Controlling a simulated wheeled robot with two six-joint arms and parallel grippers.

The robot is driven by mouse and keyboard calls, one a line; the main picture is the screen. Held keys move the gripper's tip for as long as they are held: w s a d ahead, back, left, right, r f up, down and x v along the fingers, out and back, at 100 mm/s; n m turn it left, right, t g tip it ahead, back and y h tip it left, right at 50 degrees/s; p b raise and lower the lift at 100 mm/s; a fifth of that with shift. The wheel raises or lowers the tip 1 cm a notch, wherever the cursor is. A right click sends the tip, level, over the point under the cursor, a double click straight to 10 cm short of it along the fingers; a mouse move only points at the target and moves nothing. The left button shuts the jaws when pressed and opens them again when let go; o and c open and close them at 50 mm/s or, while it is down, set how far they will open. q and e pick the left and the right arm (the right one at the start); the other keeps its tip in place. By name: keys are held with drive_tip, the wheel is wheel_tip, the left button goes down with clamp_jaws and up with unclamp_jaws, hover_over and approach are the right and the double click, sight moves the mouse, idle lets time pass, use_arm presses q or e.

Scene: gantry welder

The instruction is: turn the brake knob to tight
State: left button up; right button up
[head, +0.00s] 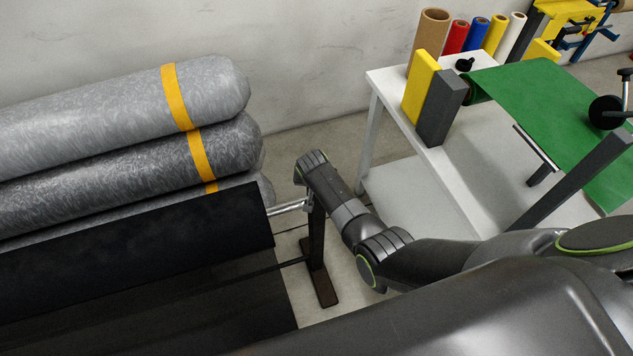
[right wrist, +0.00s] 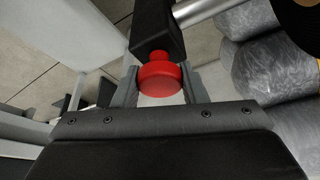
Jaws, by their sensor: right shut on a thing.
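The red brake knob (right wrist: 158,78) shows in the right wrist view, set on the end of a dark bracket at the top of the stand post (right wrist: 155,28). My right gripper (right wrist: 160,88) is shut on the knob, with one grey finger on each side of it. In the head view my right arm reaches to the top of the dark stand post (head: 317,240), and the knob and fingers are hidden behind my wrist. No tight or loose marking can be read on the knob. My left gripper is not in view.
A black roll (head: 140,245) on a steel bar (head: 289,208) runs left from the post. Grey rolls with yellow bands (head: 120,105) are stacked behind it. A white table (head: 480,170) with a green sheet (head: 545,105) stands at the right. Bare floor shows around the post's foot.

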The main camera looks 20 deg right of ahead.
drive_tip(key=m+h+b, duration=0.1)
drive_tip(key=m, duration=0.2)
drive_tip(key=shift+w+g, duration=0.1)
drive_tip(key=shift+g, duration=0.2)
drive_tip(key=m+b, duration=0.1)
drive_tip(key=m, duration=0.1)
drive_tip(key=shift+f+m+g+h+b, duration=0.1)
drive_tip(key=shift+m+g+h+b, duration=0.2)
drive_tip(key=shift+g+h, duration=0.1)
drive_tip(key=m+g+b, duration=0.1)
drive_tip(key=m+b, duration=0.1)
drive_tip(key=m, duration=0.1)
drive_tip(key=shift+h, duration=0.3)
drive_tip(key=shift+m+g+b, duration=0.5)
drive_tip(key=shift+m+b, duration=0.2)
drive_tip(key=shift+m, duration=0.6)
drive_tip(key=o, duration=0.9)
